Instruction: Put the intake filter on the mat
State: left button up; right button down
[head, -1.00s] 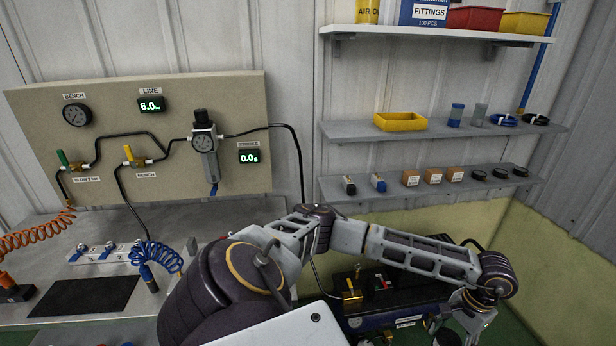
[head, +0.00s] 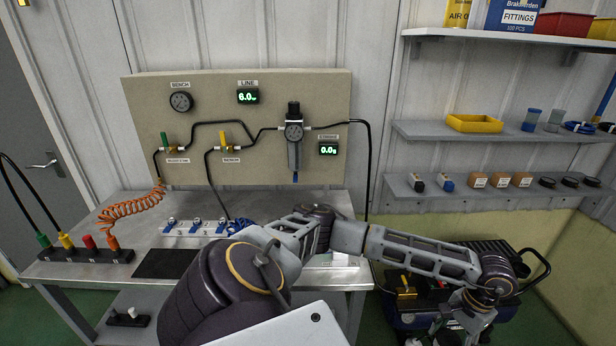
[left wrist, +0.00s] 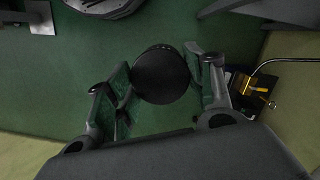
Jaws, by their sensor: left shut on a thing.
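The intake filter (left wrist: 161,74) is a round black disc-shaped part. In the left wrist view it sits between the two green-padded fingers of my left gripper (left wrist: 163,84), which is shut on it. It hangs above the green floor. In the head view my left arm reaches across to the lower right, and the gripper is mostly cut off at the bottom edge. The mat (head: 165,263) is a flat black rectangle on the bench top at the lower left, well apart from the gripper. My right gripper is not in view.
The metal bench (head: 85,268) carries a block of coloured fittings (head: 80,255) and a coiled orange hose (head: 132,207). A compressor (head: 403,315) stands on the floor right of the bench.

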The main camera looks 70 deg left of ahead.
aim_at(180, 263)
jog(key=k+u, duration=0.3)
jog(key=k+j+u, duration=0.1)
jog(key=u, duration=0.2)
jog(key=k+u, duration=0.15)
jog(key=u, duration=0.15)
jog(key=k+j+u, duration=0.1)
jog(key=u, duration=0.2)
jog(key=j, duration=0.05)
